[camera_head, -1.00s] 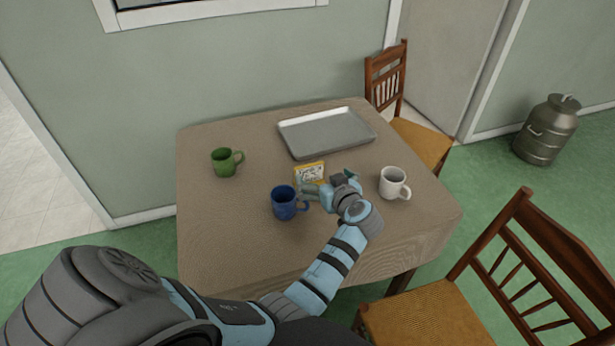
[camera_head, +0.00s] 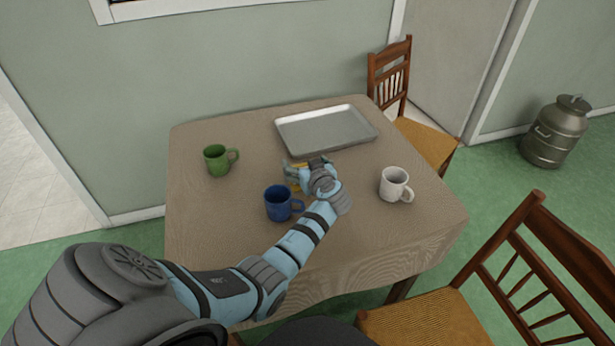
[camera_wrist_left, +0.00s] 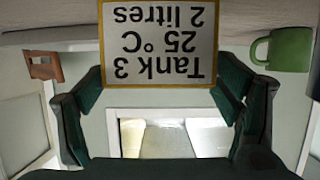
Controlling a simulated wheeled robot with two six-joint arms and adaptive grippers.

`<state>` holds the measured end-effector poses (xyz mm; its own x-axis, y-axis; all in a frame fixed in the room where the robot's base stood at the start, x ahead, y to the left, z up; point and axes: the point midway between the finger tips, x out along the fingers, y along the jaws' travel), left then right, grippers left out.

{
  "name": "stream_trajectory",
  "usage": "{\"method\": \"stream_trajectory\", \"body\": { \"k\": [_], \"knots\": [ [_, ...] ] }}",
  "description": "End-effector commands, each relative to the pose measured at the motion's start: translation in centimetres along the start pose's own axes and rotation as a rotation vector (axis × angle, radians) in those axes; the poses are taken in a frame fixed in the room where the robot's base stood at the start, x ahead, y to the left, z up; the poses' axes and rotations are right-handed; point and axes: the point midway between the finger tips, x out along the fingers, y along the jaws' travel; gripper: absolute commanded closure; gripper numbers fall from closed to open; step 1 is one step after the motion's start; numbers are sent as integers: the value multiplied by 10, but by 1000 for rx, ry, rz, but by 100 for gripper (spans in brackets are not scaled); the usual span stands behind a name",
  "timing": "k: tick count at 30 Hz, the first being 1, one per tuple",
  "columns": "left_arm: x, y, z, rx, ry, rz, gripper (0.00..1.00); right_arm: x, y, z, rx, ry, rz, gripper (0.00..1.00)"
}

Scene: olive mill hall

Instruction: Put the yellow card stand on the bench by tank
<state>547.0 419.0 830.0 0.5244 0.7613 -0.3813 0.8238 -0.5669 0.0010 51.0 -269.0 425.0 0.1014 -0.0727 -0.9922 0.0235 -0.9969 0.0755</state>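The yellow card stand (camera_head: 297,184) is on the table, mostly hidden by my left gripper (camera_head: 299,173) in the head view. In the left wrist view the card (camera_wrist_left: 158,42) is upside down, with a yellow border and the text "Tank 3, 25°C, 2 litres". The dark fingers of my left gripper (camera_wrist_left: 160,88) are spread, one at each side edge of the card. I see no clear grip, and whether they touch it is hard to tell. My right gripper is not in view. No tank or bench shows.
The table (camera_head: 230,240) also holds a blue mug (camera_head: 279,204) close beside my gripper, a green mug (camera_head: 216,160), a white mug (camera_head: 393,184) and a metal tray (camera_head: 325,130). Chairs (camera_head: 430,322) stand at the right. A metal can (camera_head: 555,132) stands on the floor.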

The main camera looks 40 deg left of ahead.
Motion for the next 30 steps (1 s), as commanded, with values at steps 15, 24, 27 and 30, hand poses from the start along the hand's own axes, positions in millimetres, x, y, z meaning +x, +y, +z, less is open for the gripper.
{"method": "stream_trajectory", "body": {
  "k": [15, 24, 27, 30],
  "knots": [
    [-4, 3, -6, 1, 0, 4, 56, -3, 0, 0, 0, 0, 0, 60],
    [-35, 4, -83, -4, 4, 6, 56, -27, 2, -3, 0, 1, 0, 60],
    [-50, 4, -120, -4, 5, 7, 56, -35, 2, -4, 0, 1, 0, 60],
    [-63, 4, -149, -3, 4, 6, 56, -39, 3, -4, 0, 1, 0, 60]
  ]
}}
